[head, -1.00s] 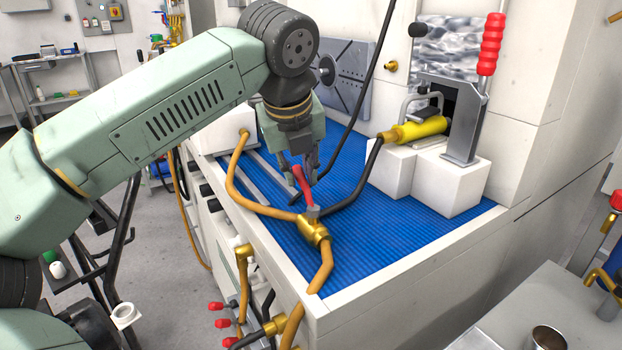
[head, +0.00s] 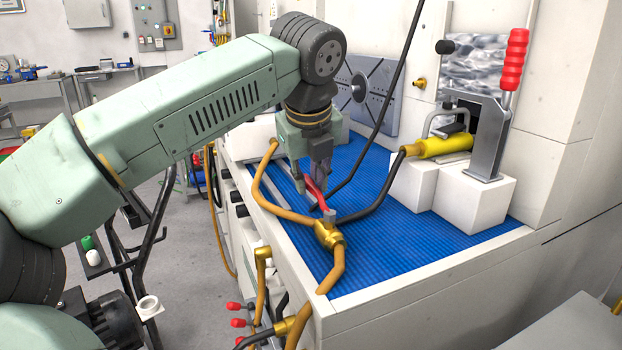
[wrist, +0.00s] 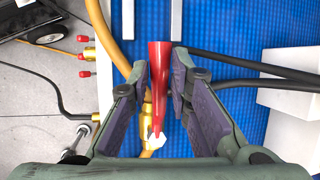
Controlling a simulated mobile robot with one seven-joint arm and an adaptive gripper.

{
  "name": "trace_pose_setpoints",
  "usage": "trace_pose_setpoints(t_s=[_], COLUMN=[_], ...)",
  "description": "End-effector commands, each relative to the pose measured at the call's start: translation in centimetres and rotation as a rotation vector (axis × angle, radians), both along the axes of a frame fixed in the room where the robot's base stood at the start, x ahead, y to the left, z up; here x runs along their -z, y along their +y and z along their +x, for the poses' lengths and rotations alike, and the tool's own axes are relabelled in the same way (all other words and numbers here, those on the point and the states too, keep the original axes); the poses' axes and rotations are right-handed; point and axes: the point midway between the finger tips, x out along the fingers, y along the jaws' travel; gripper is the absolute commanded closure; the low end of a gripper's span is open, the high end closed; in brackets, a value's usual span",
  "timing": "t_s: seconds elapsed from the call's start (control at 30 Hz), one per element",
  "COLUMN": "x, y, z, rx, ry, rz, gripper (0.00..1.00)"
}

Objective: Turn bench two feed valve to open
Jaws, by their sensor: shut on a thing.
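The feed valve is a brass tee (head: 330,236) on the blue ribbed mat (head: 400,250), near the bench's front edge. Its red lever handle (head: 318,195) rises from a grey stem on top and slants up and left. My gripper (head: 317,185) points down over the valve, shut on the red handle. In the wrist view the handle (wrist: 160,62) runs lengthwise between the two purple-padded fingers (wrist: 161,72). The brass body (wrist: 147,108) shows partly below, behind the handle and left finger. The fingers hide part of the handle in the head view.
Orange hoses (head: 273,200) and a black hose (head: 372,208) join the valve. A yellow cylinder (head: 445,146) and a red-gripped lever clamp (head: 515,60) stand on white blocks (head: 475,200) at right. Small red-handled valves (head: 237,322) sit below the bench edge. The mat's right front is clear.

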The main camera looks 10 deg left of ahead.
Motion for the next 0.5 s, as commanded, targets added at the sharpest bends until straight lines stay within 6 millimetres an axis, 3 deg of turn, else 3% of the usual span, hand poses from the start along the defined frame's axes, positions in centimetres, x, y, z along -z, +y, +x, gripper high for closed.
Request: trace_pose_setpoints(t_s=[0.23,0.27,0.5], x=[0.00,0.01,0.02], y=[0.13,0.14,0.11], z=[-0.04,-0.04,-0.02], rx=[-0.005,-0.005,-0.004], ry=[0.001,0.001,0.002], rz=[0.001,0.002,0.001], gripper=[1.00,0.80,0.64])
